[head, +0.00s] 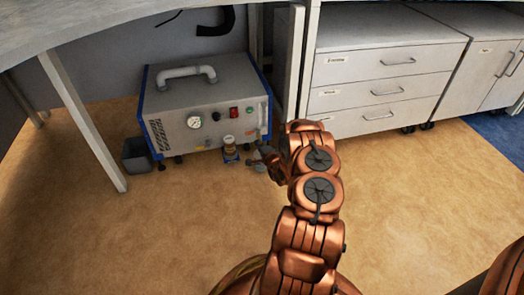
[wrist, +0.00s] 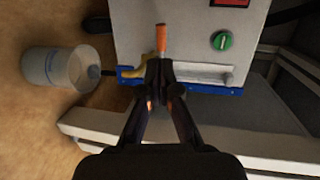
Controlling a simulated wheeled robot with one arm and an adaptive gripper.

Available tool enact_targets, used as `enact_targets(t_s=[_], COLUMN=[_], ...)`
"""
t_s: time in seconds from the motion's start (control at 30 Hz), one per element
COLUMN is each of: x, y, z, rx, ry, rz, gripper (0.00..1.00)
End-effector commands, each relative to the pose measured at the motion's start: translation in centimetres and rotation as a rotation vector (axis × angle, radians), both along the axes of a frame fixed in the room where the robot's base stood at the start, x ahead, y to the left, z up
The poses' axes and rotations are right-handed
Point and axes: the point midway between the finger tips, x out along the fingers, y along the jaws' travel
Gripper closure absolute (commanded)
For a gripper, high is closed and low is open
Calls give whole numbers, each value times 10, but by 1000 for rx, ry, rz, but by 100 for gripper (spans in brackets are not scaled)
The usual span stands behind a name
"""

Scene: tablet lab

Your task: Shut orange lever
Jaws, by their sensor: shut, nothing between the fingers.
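The orange lever (wrist: 162,39) shows in the wrist view just beyond my fingertips, pointing up in the picture along the face of the grey machine (wrist: 190,45). A brass-yellow fitting (wrist: 130,72) sits at its lower left. My gripper (wrist: 160,70) is shut and empty, with its tips at the lever's lower end; I cannot tell whether they touch it. In the head view my gripper (head: 262,158) is low at the front right of the machine (head: 205,105), and the lever cannot be made out clearly there.
A clear jar (wrist: 60,68) stands left of the fitting. A green knob (wrist: 221,41) and red switch (wrist: 230,2) are on the machine face. A grey bin (head: 138,154), desk leg (head: 85,120) and drawer cabinet (head: 380,75) stand around. The front floor is open.

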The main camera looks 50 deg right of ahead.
Motion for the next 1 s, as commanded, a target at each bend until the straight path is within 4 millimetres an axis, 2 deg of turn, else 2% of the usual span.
enact_targets(t_s=[0.2, 0.5, 0.7, 1.0], x=[26, 55, 64, 66], y=[-11, -23, -27, -28], z=[-7, -12, -15, -14], rx=[-3, -3, 0, 0], ry=[-2, -4, 0, 0], rz=[1, 0, 0, -1], gripper=[100, 100, 100, 100])
